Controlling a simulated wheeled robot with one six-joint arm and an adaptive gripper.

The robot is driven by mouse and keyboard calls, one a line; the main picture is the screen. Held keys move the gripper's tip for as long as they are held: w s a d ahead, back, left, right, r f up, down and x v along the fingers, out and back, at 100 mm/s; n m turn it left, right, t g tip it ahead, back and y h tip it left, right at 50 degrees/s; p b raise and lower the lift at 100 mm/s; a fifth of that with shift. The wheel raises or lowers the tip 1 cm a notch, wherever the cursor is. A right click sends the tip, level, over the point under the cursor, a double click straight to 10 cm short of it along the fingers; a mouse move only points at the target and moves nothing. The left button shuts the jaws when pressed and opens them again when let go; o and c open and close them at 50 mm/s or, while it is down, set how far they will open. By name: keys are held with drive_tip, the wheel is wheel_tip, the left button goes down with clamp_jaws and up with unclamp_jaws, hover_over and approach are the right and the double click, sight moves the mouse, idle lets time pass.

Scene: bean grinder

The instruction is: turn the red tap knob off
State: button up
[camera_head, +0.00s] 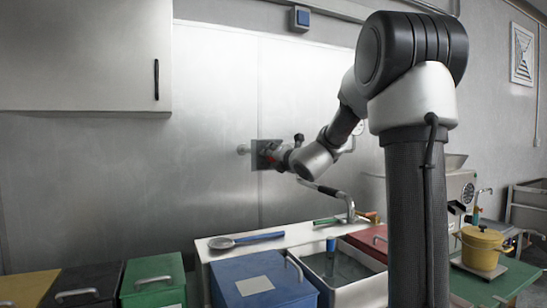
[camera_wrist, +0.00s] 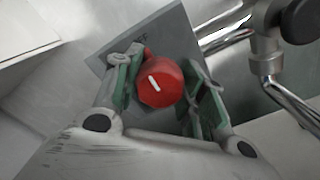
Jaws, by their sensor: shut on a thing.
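The red tap knob (camera_wrist: 158,84) sits on a grey square plate (camera_wrist: 172,28) on the metal wall. Its white mark slants toward the upper left in the wrist view. Part of a dark label shows on the plate just above the knob, largely hidden by the left finger. My gripper (camera_wrist: 164,86) is shut on the knob, with one green-padded finger on each side. In the head view the plate (camera_head: 257,158) is on the wall left of my arm, and my gripper (camera_head: 271,153) reaches it from the right, hiding most of the knob.
Metal pipes (camera_wrist: 290,100) run close to the right of the plate. Below are a sink (camera_head: 340,270) with a faucet (camera_head: 345,200), a blue-handled strainer (camera_head: 222,243) and a blue bin (camera_head: 225,275). A yellow pot (camera_head: 480,250) stands at right. The wall left of the plate is clear.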

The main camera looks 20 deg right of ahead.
drive_tip(key=shift+f, duration=0.1)
drive_tip(key=o, duration=1)
drive_tip(key=shift+o, duration=0.2)
drive_tip(key=s, duration=1.2)
